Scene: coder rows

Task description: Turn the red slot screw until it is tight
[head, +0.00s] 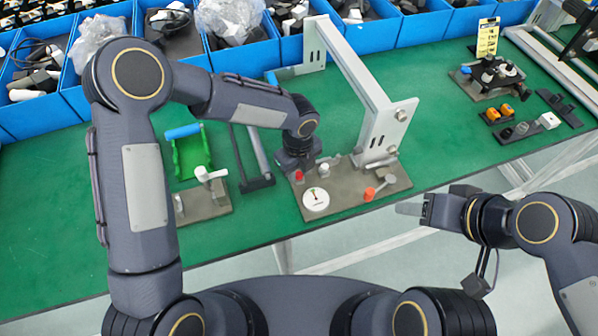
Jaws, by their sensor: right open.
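A brown board (345,203) lies on the green table near its front edge. A small red piece (298,175), which looks like the red screw, stands at the board's left part; its slot is too small to make out. My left gripper (296,165) points down right above and behind it; its fingers are mostly hidden and I cannot tell whether they touch it. An orange-red cylinder (369,194) stands at the board's right front. My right gripper (415,208) is open and empty, in front of the table edge, right of the board.
A white dial (316,199) and a pale knob (324,170) sit on the board beside the red piece. A grey metal frame (382,125) rises behind. A second board (203,204) with a pale lever is at left. Blue bins (372,38) line the back.

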